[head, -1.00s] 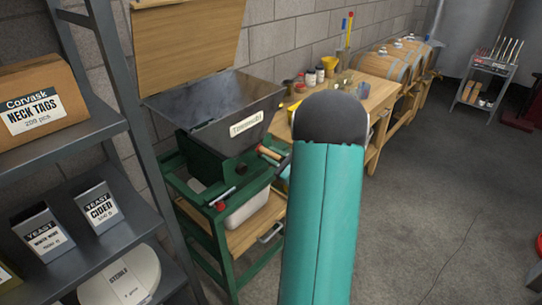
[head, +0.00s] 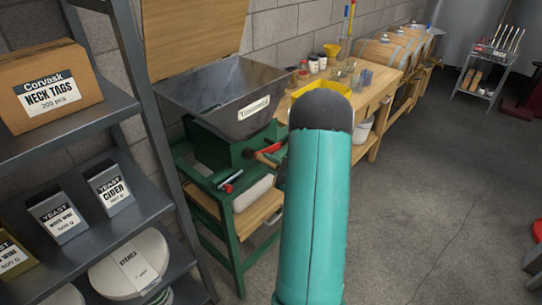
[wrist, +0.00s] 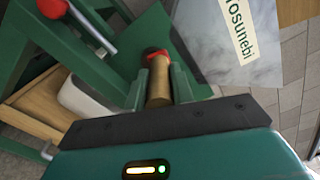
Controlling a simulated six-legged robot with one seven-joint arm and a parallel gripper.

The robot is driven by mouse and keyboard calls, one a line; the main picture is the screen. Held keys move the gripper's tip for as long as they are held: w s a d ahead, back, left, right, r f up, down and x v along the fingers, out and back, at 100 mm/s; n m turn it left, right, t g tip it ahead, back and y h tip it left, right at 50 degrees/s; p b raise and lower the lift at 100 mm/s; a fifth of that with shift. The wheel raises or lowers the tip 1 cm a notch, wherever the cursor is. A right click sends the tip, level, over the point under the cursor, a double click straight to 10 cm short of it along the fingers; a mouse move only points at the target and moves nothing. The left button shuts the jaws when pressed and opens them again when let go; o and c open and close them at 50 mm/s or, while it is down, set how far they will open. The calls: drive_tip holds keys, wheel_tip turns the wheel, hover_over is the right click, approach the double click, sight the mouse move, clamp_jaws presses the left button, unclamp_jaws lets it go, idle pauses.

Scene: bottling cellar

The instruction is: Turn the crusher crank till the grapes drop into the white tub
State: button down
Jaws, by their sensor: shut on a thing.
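The crusher has a grey metal hopper (head: 192,92) on a green frame (head: 226,235). No grapes show in the part of the hopper I see. The white tub (head: 252,194) sits under it on a wooden board; it also shows in the wrist view (wrist: 88,98). The crank's wooden grip (wrist: 159,82), with a red collar at its far end, lies between the fingers of my gripper (wrist: 159,92), which is shut on it. In the head view my teal arm hides most of the gripper. The tub's inside is hidden.
A shelf (head: 75,130) with boxes and filter packs stands close at the left. A red-knobbed rod (head: 231,182) sticks out of the crusher's front. A wooden bench (head: 372,98) with jars and a yellow tray stands behind.

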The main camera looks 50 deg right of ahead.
wheel_tip(320, 180, down, 9)
drive_tip(key=d+n, duration=0.1)
drive_tip(key=n, duration=0.6)
drive_tip(key=shift+d+r+n, duration=0.2)
drive_tip(key=shift+d+n, duration=0.2)
drive_tip(key=c, duration=1.2)
unclamp_jaws()
drive_tip(key=s, duration=1.3)
drive_tip(key=shift+s+d, duration=0.2)
drive_tip(key=shift+s, duration=0.2)
